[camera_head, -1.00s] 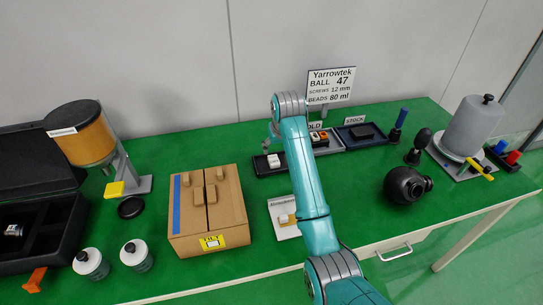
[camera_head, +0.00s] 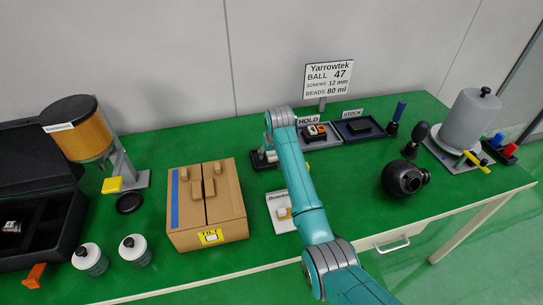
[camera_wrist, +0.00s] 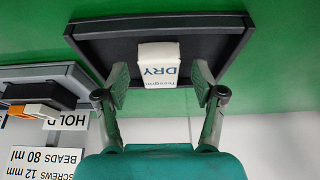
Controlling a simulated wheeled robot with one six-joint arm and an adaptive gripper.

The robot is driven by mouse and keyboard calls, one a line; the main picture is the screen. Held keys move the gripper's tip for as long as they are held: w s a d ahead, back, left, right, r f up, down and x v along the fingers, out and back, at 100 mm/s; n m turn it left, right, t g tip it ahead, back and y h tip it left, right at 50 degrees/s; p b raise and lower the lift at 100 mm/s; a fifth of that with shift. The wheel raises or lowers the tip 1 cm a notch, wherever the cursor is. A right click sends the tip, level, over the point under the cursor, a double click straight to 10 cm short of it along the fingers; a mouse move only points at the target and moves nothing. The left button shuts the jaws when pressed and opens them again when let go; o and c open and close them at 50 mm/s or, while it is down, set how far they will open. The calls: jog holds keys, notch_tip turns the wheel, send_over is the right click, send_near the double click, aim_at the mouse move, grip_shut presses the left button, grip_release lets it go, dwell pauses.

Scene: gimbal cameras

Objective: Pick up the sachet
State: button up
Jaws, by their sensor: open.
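The sachet (camera_wrist: 158,62) is a small white packet marked "DRY" in the wrist view. My gripper (camera_wrist: 160,88) is open, with one finger on each side of the sachet and gaps between fingers and packet. In the head view the sachet (camera_head: 271,156) shows small and pale in the dark tray (camera_head: 258,163), partly hidden by my arm. My gripper is mostly hidden there behind my wrist.
Next to the tray stand the HOLD tray with an orange-and-white item (camera_head: 314,131) and the STOCK tray (camera_head: 376,137). A sign (camera_head: 329,80) rises behind them. A cardboard box (camera_head: 205,225) stands left, a black round flask (camera_head: 402,178) right.

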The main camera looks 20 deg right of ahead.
jog(key=shift+c, duration=0.3)
jog(key=c, duration=1)
